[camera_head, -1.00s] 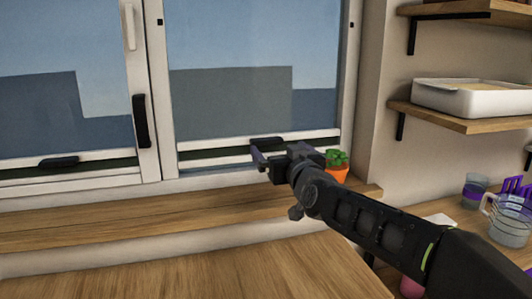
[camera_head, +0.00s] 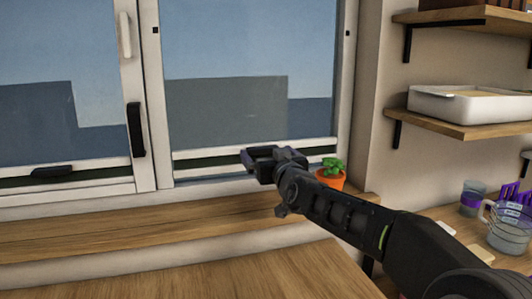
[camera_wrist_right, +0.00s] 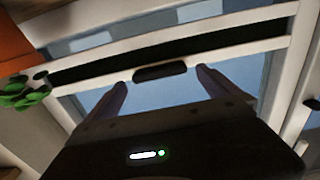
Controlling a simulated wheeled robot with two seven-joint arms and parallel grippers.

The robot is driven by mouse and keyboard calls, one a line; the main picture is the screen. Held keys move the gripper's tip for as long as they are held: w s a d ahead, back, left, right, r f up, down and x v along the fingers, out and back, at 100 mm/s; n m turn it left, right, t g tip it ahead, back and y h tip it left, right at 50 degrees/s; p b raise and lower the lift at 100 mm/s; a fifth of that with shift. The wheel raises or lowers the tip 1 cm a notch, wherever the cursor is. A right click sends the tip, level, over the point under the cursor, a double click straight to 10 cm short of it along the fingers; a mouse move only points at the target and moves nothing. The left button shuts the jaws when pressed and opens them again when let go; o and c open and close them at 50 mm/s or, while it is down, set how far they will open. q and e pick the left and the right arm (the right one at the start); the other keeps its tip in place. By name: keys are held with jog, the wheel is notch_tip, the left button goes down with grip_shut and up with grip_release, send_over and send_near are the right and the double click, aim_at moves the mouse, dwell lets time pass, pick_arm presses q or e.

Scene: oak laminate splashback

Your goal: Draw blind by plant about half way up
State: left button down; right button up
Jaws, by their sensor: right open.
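The blind by the plant spans the right window pane, with its white bottom rail (camera_head: 205,153) low, near the sill. Its black handle (camera_wrist_right: 160,71) shows on the rail in the wrist view; my gripper hides it in the head view. The plant (camera_head: 332,170) stands in an orange pot on the sill at the window's right end. My right gripper (camera_head: 258,156) is open at the rail. In the wrist view its fingers (camera_wrist_right: 163,88) stand apart, with the handle beyond and between their tips, not visibly gripped. My left gripper is out of view.
The left pane has a similar low rail with a black handle (camera_head: 52,171). A black window handle (camera_head: 135,130) is on the frame between the panes. The wooden sill (camera_head: 150,225) is clear left of my arm. A shelf with a white tray (camera_head: 465,103) is at right.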

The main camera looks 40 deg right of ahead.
jog(key=shift+x, duration=0.95)
jog(key=shift+c, duration=0.3)
